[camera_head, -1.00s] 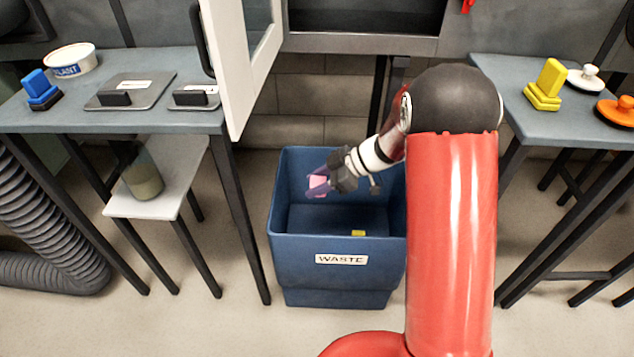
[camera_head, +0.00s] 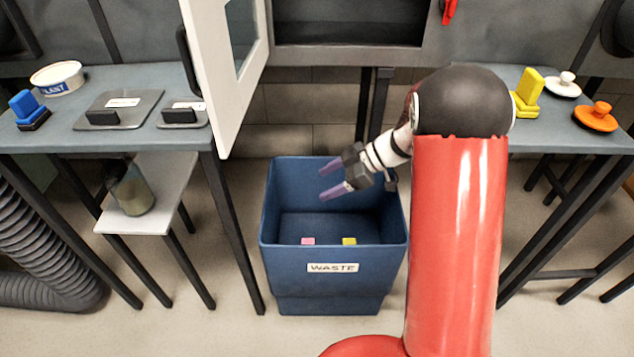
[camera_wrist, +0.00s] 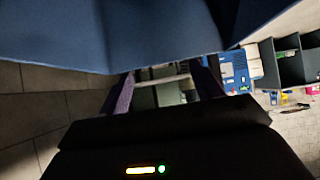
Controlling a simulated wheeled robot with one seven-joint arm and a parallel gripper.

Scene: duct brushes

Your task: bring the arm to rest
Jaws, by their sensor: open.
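My gripper (camera_head: 333,180) is open and empty, with its purple fingers spread. It hangs over the blue waste bin (camera_head: 333,284), near its rim height, coming in from the right. In the wrist view the two fingers (camera_wrist: 160,95) stand apart with nothing between them, and a blue surface fills the top. A pink block (camera_head: 308,241) and a yellow block (camera_head: 349,241) lie inside the bin, apart from each other.
A white open door (camera_head: 208,85) hangs left of the bin. Tables stand left (camera_head: 75,138) and right (camera_head: 555,135), bearing brushes, plates and a tub (camera_head: 57,78). A low white shelf (camera_head: 170,190) holds a jar (camera_head: 131,190). Floor in front of the bin is clear.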

